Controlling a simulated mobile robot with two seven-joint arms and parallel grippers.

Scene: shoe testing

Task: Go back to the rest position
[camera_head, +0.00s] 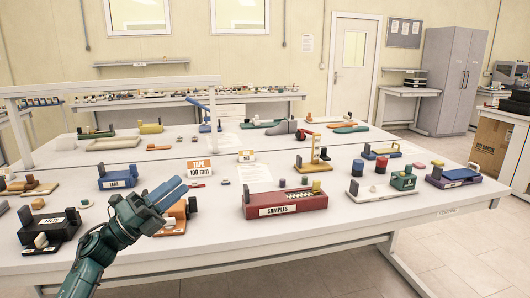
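My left gripper (181,186) comes in from the lower left, over the front edge of the white table (345,219). Its two blue-grey fingers lie close together and look shut, with nothing visible between them. It is in front of an orange device (176,217) and partly hides it. Whether it touches that device cannot be told. My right gripper is not in view.
A red box labelled SAMPLES (285,202) sits right of the gripper. A blue device (117,179) and a black device (45,223) are to the left. A grey shoe (281,128) stands farther back.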

